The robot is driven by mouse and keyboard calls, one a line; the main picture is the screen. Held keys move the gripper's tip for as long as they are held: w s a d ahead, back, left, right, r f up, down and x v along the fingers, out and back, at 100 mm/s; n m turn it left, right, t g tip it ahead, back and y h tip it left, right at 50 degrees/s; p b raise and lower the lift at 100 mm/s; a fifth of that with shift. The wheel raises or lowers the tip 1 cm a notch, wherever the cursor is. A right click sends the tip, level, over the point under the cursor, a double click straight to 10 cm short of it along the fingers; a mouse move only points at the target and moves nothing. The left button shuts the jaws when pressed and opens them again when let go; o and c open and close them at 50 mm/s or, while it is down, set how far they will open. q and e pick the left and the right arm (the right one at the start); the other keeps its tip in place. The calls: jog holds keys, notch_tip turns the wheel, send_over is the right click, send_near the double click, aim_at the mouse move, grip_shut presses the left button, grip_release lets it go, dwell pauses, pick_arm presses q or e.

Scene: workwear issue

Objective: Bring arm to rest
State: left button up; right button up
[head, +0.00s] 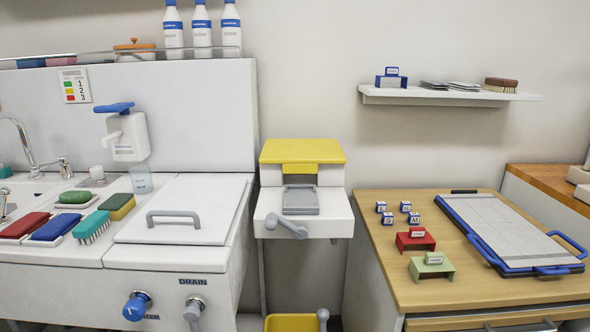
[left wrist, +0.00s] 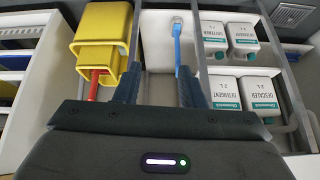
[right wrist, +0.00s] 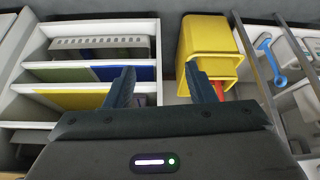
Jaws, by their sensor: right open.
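Neither of my arms shows in the head view. My left gripper (left wrist: 159,82) shows in the left wrist view with its two dark fingers apart and nothing between them. Beyond the fingers are a yellow bin (left wrist: 103,32) at left and a blue-handled tool (left wrist: 179,45) near the right finger. My right gripper (right wrist: 161,82) shows in the right wrist view, also open and empty. Beyond it are a white divided rack (right wrist: 95,28) at left and the same kind of yellow bin (right wrist: 205,45) at right.
White labelled bottles (left wrist: 240,92) stand in a compartment in the left wrist view. In the head view, a sink counter with brushes (head: 92,228) is at left, a yellow-topped white unit (head: 302,151) in the middle, and a wooden table (head: 400,285) with a blue-framed board (head: 505,228) at right.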

pick_arm(q)
jog(key=s+a+f+g+p, duration=0.15)
jog(key=f+p, duration=0.25)
jog(key=f, duration=0.6)
jog(key=s+a+f+g+p, duration=0.15)
jog(key=f+p, duration=0.25)
jog(key=f, duration=0.6)
pick_arm(e)
jog(key=s+d+f+g+h, duration=0.1)
jog(key=d+f, duration=0.1)
jog(key=f, duration=0.8)
jog(key=s+d+f+g, duration=0.1)
jog(key=d+f, duration=0.1)
jog(key=f, duration=0.7)
pick_arm(q)
jog(key=s+a+f+g+y+p, duration=0.1)
jog(key=s+f+p, duration=0.4)
jog(key=s+f, duration=0.7)
jog(key=shift+a+n+g+p, duration=0.3)
jog(key=shift+a+g+p, duration=0.1)
jog(key=shift+a, duration=0.3)
pick_arm(e)
jog(key=s+d+f+g, duration=0.2)
jog(key=s+f, duration=0.9)
jog(key=f, duration=0.1)
jog(key=shift+s+m, duration=0.3)
jog(key=shift+m, duration=0.1)
jog(key=shift+s, duration=0.1)
